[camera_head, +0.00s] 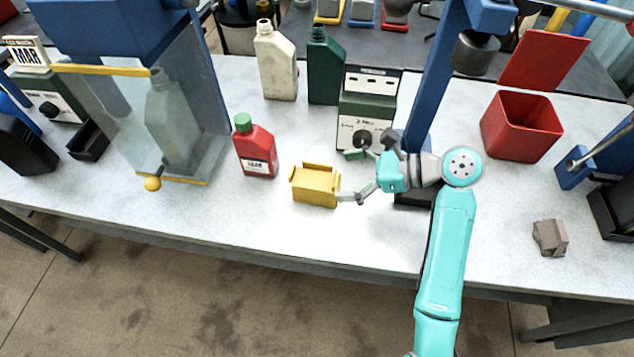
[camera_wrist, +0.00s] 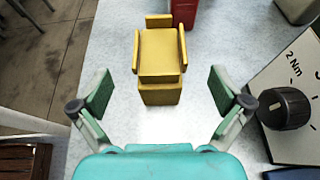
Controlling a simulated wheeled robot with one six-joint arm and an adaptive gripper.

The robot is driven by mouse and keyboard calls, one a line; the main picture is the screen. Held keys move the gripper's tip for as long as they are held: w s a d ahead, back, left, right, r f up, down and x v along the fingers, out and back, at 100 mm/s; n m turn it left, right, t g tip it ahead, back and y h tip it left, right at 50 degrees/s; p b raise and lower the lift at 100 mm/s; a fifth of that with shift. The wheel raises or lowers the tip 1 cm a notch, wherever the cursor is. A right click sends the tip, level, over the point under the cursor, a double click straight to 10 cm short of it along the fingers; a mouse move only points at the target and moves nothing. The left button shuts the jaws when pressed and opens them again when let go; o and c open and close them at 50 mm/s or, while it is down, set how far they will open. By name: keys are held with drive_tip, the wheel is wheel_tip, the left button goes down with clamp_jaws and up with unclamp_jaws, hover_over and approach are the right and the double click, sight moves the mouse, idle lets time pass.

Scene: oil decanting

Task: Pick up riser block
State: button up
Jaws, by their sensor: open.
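The yellow riser block (camera_head: 315,187), a box shape with raised rims on its top, stands on the white bench in front of the red bottle. My gripper (camera_head: 349,177) is just to the right of it in the head view, with its fingers spread and pointing toward the block. In the wrist view the block (camera_wrist: 161,55) lies straight ahead, centred between the two green finger pads of my gripper (camera_wrist: 160,92). The pads are wide apart and empty, and the block is beyond their tips, not touched.
A red bottle with a green cap (camera_head: 256,148) stands behind the block. A green-grey dial unit (camera_head: 368,112) stands close behind my gripper. A clear-shielded machine (camera_head: 190,130) is at left. A red bin (camera_head: 521,128) and a crumpled rag (camera_head: 550,238) are at right. The bench front is clear.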

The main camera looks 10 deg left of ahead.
sight(306, 178)
drive_tip(key=shift+x, duration=3.4)
drive_tip(key=shift+s+r, duration=0.1)
drive_tip(key=c, duration=1.5)
